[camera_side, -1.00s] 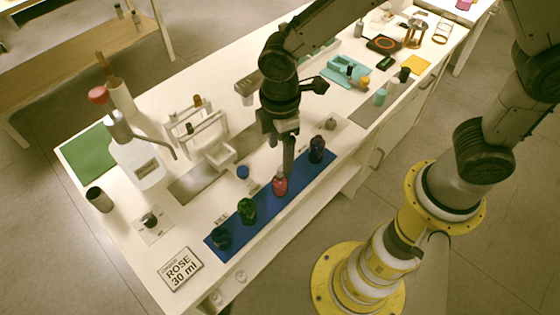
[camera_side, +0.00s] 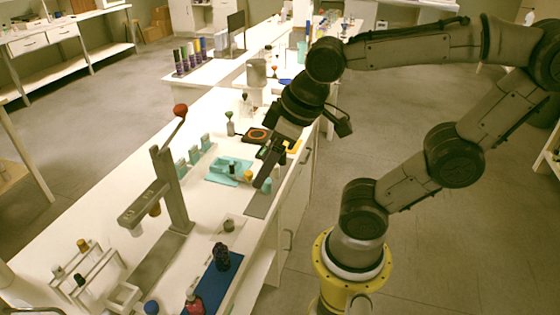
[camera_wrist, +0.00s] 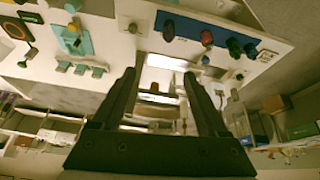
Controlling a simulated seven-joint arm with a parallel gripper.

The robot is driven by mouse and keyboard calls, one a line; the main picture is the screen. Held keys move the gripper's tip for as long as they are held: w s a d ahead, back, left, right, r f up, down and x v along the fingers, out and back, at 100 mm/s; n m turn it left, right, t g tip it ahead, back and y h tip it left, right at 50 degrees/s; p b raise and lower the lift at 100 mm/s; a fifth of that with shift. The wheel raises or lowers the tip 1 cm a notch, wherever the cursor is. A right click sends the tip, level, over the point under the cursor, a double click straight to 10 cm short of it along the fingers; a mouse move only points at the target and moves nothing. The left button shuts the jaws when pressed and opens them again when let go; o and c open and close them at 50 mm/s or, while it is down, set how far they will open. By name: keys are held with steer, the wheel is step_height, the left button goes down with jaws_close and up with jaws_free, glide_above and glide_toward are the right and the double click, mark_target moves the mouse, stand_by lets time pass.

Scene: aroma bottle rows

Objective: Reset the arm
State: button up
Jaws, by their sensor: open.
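My gripper (camera_side: 267,166) is raised above the far part of the bench in the side view, clear of the bottles. In the wrist view its two fingers (camera_wrist: 160,78) are spread apart with nothing between them. A dark purple bottle (camera_side: 221,257) and a pink-red bottle (camera_side: 194,303) stand on the blue mat (camera_side: 212,284), near the bottom of the side view. The wrist view shows the blue mat (camera_wrist: 188,24) with the purple bottle (camera_wrist: 168,31), the red bottle (camera_wrist: 207,38), a green bottle (camera_wrist: 234,48) and a darker bottle (camera_wrist: 250,50) in a row.
A tall grey stand with a red knob (camera_side: 180,110) rises from the bench left of my gripper. A turquoise holder (camera_side: 230,170) and a small turquoise jar (camera_side: 267,185) are near the gripper. A white rack (camera_side: 85,275) stands at lower left. Open floor lies right of the bench.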

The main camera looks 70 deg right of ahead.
steer(key=shift+s+d+m+t, duration=0.15)
steer(key=shift+s+d+m, duration=0.2)
steer(key=shift+s, duration=0.25)
steer(key=shift+s+d+m+t, duration=0.15)
steer(key=shift+s+d+m, duration=0.1)
steer(key=shift+s+m, duration=0.3)
stand_by(0.4)
